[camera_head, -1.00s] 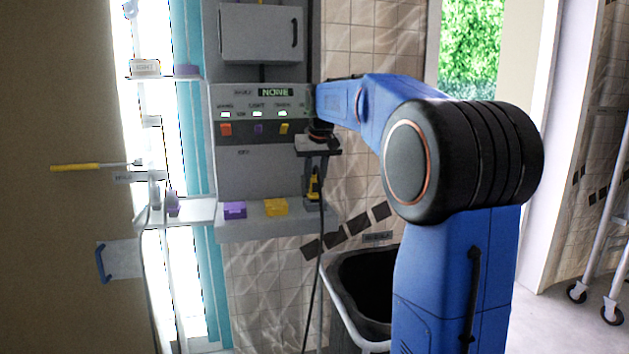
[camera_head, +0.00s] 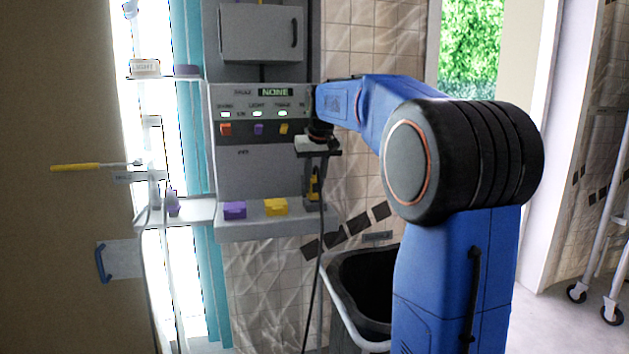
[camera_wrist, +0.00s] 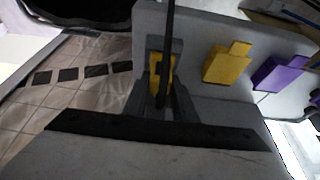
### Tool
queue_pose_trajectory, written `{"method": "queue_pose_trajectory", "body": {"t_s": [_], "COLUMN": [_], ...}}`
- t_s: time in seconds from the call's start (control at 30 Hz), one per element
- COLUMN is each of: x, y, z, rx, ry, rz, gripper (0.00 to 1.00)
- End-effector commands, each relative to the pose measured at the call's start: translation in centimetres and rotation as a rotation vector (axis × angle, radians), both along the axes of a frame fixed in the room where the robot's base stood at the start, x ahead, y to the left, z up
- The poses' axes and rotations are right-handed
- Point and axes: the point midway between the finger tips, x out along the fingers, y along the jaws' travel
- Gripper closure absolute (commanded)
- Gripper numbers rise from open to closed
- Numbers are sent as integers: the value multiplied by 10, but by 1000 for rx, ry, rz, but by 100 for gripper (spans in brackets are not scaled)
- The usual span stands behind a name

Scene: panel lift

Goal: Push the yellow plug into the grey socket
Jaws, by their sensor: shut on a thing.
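The yellow plug (camera_wrist: 163,68) is held between the dark fingers of my gripper (camera_wrist: 162,88) in the wrist view, with a black cable running across it. My gripper (camera_head: 315,186) also shows in the head view at the right end of the grey panel's ledge, with a little of the yellow plug visible. A grey block (camera_wrist: 152,47) is right at the plug in the wrist view and looks like the grey socket. The fingers and cable hide the contact, so I cannot tell how deep the plug sits.
A yellow block (camera_head: 276,207) and a purple block (camera_head: 234,210) stand on the ledge (camera_head: 262,229) left of my gripper. The panel (camera_head: 257,165) above has several lit indicators and coloured switches. A dark bin (camera_head: 362,285) stands below right. The black cable hangs down beside it.

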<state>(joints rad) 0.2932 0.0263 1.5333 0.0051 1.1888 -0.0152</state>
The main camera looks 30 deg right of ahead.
Motion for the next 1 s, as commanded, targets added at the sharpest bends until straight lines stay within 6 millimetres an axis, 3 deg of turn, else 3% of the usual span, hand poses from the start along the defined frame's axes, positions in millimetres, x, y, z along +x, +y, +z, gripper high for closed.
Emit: {"method": "queue_pose_trajectory", "body": {"t_s": [0.43,0.47,0.53,0.83,1.0], "x": [0,0,0,0,-5], "y": [0,0,0,0,1], "z": [-8,-8,-8,-7,6], "rx": [1,1,1,0,-1], "ry": [2,2,2,1,-2], "rz": [0,0,0,0,0], "gripper": [95,68,53,53,53]}}
